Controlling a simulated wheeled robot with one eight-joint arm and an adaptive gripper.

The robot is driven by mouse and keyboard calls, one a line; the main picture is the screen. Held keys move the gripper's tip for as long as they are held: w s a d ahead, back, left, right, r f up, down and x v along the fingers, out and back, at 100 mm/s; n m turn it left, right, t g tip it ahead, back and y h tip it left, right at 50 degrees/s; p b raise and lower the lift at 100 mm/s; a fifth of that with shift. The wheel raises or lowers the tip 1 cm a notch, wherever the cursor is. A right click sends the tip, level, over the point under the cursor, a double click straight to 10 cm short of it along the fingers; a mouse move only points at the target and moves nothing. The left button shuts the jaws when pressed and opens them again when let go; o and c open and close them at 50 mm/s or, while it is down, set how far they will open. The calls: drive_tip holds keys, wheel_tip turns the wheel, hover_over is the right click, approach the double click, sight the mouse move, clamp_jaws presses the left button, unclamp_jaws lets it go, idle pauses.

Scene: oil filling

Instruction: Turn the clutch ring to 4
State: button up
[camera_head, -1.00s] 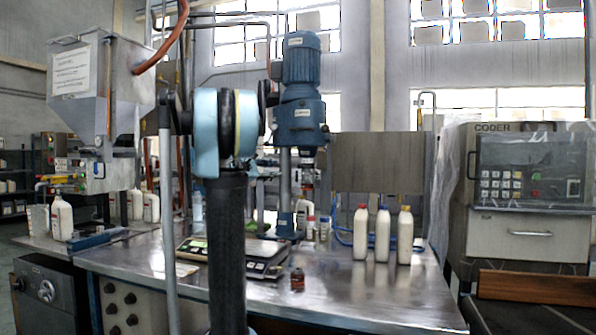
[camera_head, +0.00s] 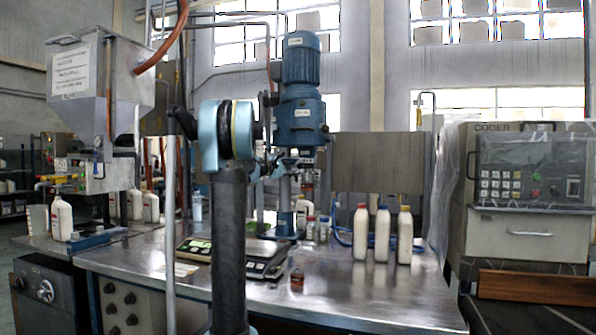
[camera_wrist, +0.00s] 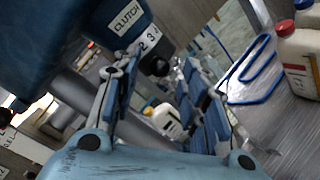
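The clutch ring (camera_wrist: 150,42) is a dark ring with white numerals, at the upper middle of the wrist view. A white CLUTCH label (camera_wrist: 126,18) sits on the blue housing beside it. A dark round knob (camera_wrist: 156,66) shows just below the numerals. My gripper (camera_wrist: 165,64) is open, with one finger left of the knob and the other to its right. Whether either finger touches is unclear. In the head view the blue mixer (camera_head: 301,110) stands behind my arm, and the ring's numerals are too small to read there.
White bottles with red, blue and yellow caps (camera_head: 382,235) stand right of the mixer on the metal table (camera_head: 370,295). The table's front right is clear.

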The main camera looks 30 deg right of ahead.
sight(300, 167)
drive_tip(key=shift+x, duration=1.8)
drive_tip(key=shift+c, duration=0.2)
clamp_jaws()
